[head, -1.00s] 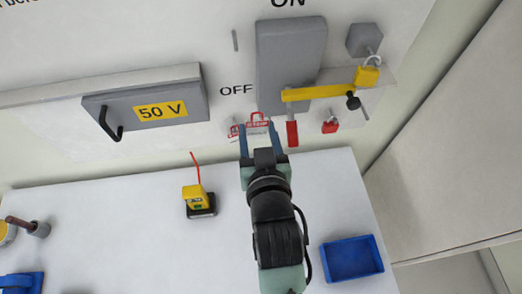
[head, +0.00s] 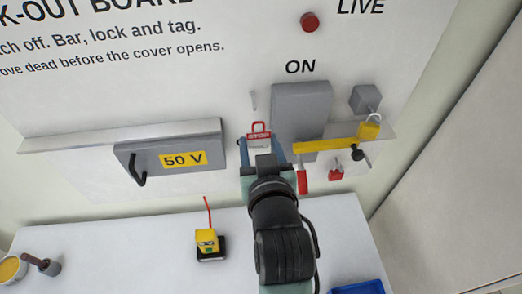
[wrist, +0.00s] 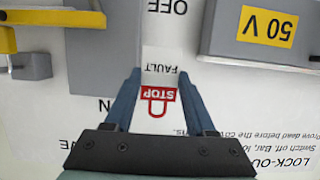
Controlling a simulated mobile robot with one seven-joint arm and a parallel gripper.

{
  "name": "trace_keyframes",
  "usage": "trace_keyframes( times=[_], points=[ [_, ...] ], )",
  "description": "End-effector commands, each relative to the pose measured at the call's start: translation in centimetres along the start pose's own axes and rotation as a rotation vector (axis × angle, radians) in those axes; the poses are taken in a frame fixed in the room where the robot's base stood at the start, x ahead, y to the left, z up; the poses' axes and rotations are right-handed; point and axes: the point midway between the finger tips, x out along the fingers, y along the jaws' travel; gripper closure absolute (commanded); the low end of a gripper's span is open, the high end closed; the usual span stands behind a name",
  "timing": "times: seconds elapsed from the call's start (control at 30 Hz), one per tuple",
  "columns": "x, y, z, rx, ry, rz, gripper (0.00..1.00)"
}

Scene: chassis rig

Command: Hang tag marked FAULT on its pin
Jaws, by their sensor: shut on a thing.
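My gripper (head: 260,147) is shut on a white tag with a red top marked STOP (head: 259,134) and a red loop. In the wrist view the tag (wrist: 161,68) appears upside down and reads FAULT, between the two blue fingers. In the head view the tag is upright in front of the board, left of the grey switch box (head: 300,112). A small grey pin (head: 253,100) sticks out of the board just above the loop, which looks apart from it. I cannot tell the depth gap.
A yellow bar (head: 325,145) crosses the switch box, with a red handle (head: 302,181) and a yellow padlock (head: 370,127). A red padlock (head: 336,171) hangs lower right. The 50 V cover (head: 150,160) is left. A yellow meter (head: 207,240) stands on the bench.

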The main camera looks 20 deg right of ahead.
Motion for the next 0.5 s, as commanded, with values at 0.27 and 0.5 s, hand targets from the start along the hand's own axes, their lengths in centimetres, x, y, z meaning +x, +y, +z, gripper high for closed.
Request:
trace_keyframes(
  times=[0.27, 0.5],
  points=[
    [1.7, 0.0, -0.4, -0.001, 0.001, 0.0, 0.95],
    [3.1, 0.0, -0.6, 0.0, 0.001, 0.001, 0.95]
  ],
)
